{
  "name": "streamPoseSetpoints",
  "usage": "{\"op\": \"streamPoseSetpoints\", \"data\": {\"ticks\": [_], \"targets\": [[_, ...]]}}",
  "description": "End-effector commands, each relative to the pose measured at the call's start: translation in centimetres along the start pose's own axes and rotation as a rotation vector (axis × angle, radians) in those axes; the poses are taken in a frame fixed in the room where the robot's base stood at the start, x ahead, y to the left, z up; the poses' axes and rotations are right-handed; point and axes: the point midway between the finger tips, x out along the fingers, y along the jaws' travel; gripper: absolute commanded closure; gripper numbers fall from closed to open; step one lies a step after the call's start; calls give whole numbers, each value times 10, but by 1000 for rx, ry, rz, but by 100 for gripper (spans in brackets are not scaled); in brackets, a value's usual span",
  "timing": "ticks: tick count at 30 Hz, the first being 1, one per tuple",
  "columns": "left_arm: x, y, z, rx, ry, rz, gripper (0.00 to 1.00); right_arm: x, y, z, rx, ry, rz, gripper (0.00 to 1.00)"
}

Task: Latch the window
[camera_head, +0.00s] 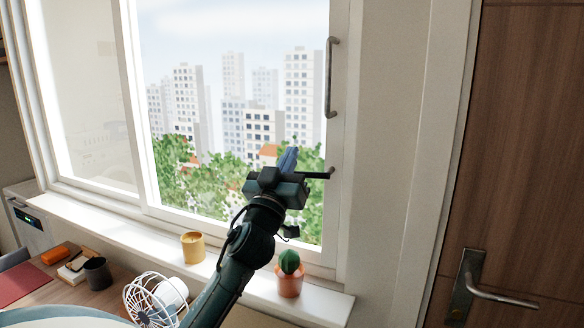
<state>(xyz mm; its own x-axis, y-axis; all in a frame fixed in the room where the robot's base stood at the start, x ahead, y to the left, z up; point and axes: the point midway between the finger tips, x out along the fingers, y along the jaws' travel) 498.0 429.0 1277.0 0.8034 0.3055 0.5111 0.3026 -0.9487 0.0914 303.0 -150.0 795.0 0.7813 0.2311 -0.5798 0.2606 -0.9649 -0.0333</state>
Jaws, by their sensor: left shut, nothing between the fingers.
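The window (340,120) has a pale frame and two panes, with city towers and trees outside. A grey vertical pull handle (331,78) is on the right side of its frame. Below it, a small dark latch lever (319,174) sticks out to the left, roughly level. My left gripper (289,158) is in front of the right pane, just left of the lever's end. Its bluish fingers point up and are shut and empty. The gripper's body overlaps the lever's left end, so I cannot tell whether they touch. My right gripper is out of view.
A white fan (150,303) and a dark cup (97,272) are on the desk. A wooden door (530,130) with a lever handle is at right.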

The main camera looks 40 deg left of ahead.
Motion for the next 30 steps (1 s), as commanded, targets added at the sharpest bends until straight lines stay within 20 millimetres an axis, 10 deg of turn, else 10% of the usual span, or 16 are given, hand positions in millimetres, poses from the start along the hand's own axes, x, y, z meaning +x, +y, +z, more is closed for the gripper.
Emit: {"op": "streamPoseSetpoints", "data": {"ticks": [7, 30], "targets": [[-12, 0, 30, -3, -8, -1, 100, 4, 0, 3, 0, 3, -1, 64], [-13, -7, 35, -50, -6, -28, 100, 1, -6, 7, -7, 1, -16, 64]]}}
